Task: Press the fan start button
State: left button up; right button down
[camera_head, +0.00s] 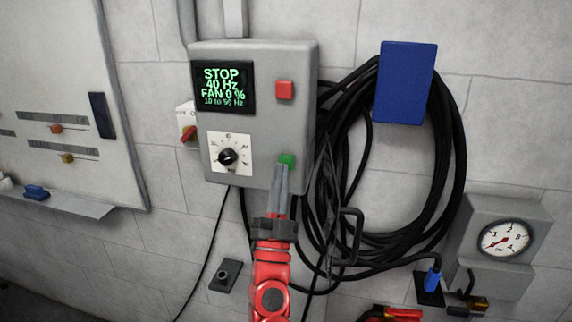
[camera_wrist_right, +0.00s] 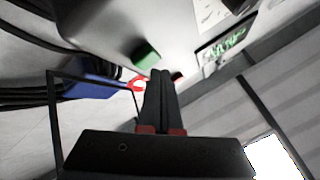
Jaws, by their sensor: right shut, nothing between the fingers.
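The grey control box (camera_head: 258,120) hangs on the wall in the head view. Its display (camera_head: 223,87) reads STOP, 40 Hz, FAN 0 %, 10 to 50 Hz. The green button (camera_head: 287,161) is at the box's lower right, below a red button (camera_head: 285,90). A black dial (camera_head: 228,156) is at its lower left. My right gripper (camera_head: 282,182) is shut and empty, its fingertips pointing up just below the green button in the head view. In the right wrist view the green button (camera_wrist_right: 146,53) is just beyond and left of the fingertips (camera_wrist_right: 161,75); contact cannot be told. My left gripper is not in view.
Black cable coils (camera_head: 440,190) hang right of the box, under a blue block (camera_head: 405,83). A pressure gauge (camera_head: 503,239) is at the lower right. A red-handled switch (camera_head: 187,127) is left of the box. A whiteboard (camera_head: 60,60) is at the far left.

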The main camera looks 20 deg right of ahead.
jog(key=shift+w+d, duration=0.3)
jog(key=shift+w, duration=0.05)
jog(key=shift+w+d, duration=0.1)
jog(key=shift+w, duration=0.1)
dwell(0.5)
jog(key=shift+s+a+p, duration=0.4)
jog(key=shift+s+p, duration=0.15)
jog(key=shift+s, duration=0.05)
jog(key=s+a+p, duration=0.2)
jog(key=s+a, duration=0.1)
jog(key=s, duration=0.2)
jog(key=shift+a, duration=0.2)
dwell(1.0)
